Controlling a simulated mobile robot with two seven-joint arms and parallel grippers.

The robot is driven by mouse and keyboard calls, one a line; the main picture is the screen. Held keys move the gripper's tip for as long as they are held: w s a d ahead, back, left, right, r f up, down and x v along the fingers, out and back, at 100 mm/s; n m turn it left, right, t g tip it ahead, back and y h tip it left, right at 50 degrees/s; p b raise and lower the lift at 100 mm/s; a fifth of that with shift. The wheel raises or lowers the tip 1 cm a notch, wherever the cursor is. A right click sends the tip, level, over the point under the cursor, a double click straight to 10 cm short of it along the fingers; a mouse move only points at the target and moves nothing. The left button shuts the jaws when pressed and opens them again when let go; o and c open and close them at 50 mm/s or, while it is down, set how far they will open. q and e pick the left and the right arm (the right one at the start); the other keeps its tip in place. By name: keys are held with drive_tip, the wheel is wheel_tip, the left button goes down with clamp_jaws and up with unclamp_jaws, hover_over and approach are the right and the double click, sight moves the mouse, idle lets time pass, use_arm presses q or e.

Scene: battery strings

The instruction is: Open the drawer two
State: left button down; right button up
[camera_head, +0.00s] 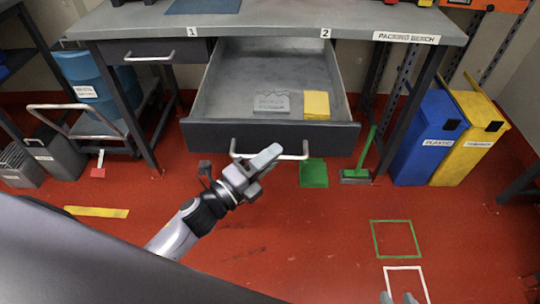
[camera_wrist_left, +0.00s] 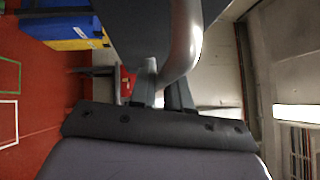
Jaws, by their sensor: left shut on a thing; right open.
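Drawer two (camera_head: 270,136), under the label 2 on the packing bench, is pulled well out. Inside it lie a grey block (camera_head: 271,102) and a yellow block (camera_head: 316,105). My left gripper (camera_head: 268,158) is shut on the drawer's silver handle (camera_head: 292,157), at the front of the drawer. In the left wrist view the handle (camera_wrist_left: 184,40) runs between the fingers, close to the camera. My right gripper (camera_head: 398,298) shows only as fingertips at the bottom edge, apart and empty, over the white floor square.
Drawer one (camera_head: 135,52) is closed on the left. A blue bin (camera_head: 425,140) and a yellow bin (camera_head: 470,135) stand right of the bench. A green brush (camera_head: 356,174) stands by the bench leg. Red floor in front is mostly clear.

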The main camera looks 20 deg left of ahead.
use_arm(q)
drive_tip(key=c, duration=1.2)
unclamp_jaws()
drive_tip(key=v, duration=0.7)
drive_tip(key=shift+b, duration=0.35)
drive_tip(key=s+a+f+n+g+y+p, duration=0.1)
drive_tip(key=s+f+n+g+y+p, duration=0.2)
drive_tip(key=n, duration=0.8)
drive_tip(key=s+a+f+n+g+y+p, duration=0.2)
drive_tip(key=s+n+p, duration=0.4)
drive_tip(key=n, duration=0.6)
drive_tip(key=s+f+g+y, duration=0.1)
drive_tip(key=s+y, duration=0.1)
drive_tip(key=shift+s+f+g+y+p, duration=0.3)
drive_tip(key=shift+s+f+p, duration=0.05)
drive_tip(key=shift+s+p, duration=0.05)
